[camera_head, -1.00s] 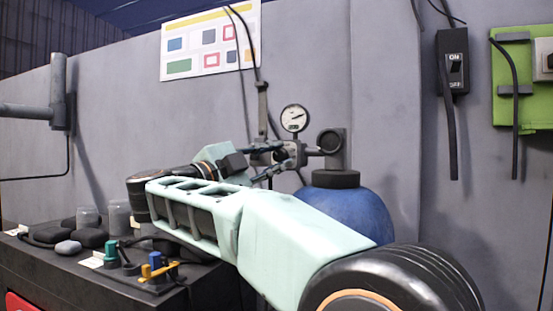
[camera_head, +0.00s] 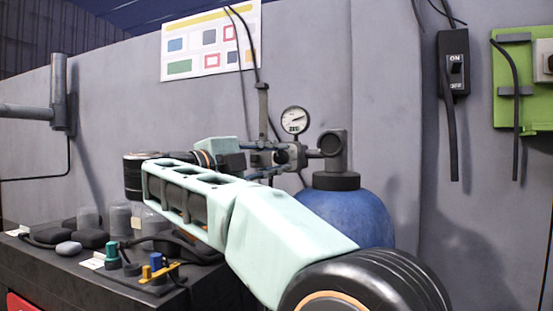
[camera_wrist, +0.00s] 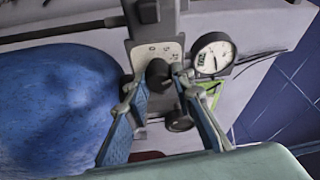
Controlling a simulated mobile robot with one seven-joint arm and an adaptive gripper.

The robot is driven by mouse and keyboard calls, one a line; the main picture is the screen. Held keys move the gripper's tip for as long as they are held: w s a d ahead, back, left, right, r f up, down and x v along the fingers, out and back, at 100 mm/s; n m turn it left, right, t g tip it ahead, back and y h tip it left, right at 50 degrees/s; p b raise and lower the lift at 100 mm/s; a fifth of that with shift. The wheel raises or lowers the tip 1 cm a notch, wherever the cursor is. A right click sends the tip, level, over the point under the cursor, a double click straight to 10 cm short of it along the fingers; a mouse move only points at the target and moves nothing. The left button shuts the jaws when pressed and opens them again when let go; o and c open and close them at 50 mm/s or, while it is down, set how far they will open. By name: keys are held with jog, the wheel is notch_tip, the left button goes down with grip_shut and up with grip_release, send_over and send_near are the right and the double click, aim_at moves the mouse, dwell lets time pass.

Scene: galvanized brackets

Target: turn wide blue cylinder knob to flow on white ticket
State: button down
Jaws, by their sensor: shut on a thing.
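The wide blue cylinder (camera_head: 350,215) stands behind my arm, partly hidden by it, with a dark collar and a grey valve on top. It fills the left of the wrist view (camera_wrist: 55,105). My gripper (camera_head: 277,158) is at the fittings left of the valve. In the wrist view its two blue-padded fingers (camera_wrist: 158,78) are shut on a dark round knob (camera_wrist: 158,73). Behind the knob is a pale plate (camera_wrist: 172,50) with small marks, too small to read surely. A white gauge (camera_wrist: 213,56) sits beside it.
A black cabinet top (camera_head: 60,262) at left holds several knobs, clear cups, dark lumps and pale tickets (camera_head: 93,261). A black ON switch (camera_head: 453,65) and a green panel (camera_head: 512,80) hang at right. A poster (camera_head: 210,40) and cables hang on the grey wall.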

jog(key=c, duration=1.7)
grip_release()
jog(key=v, duration=1.2)
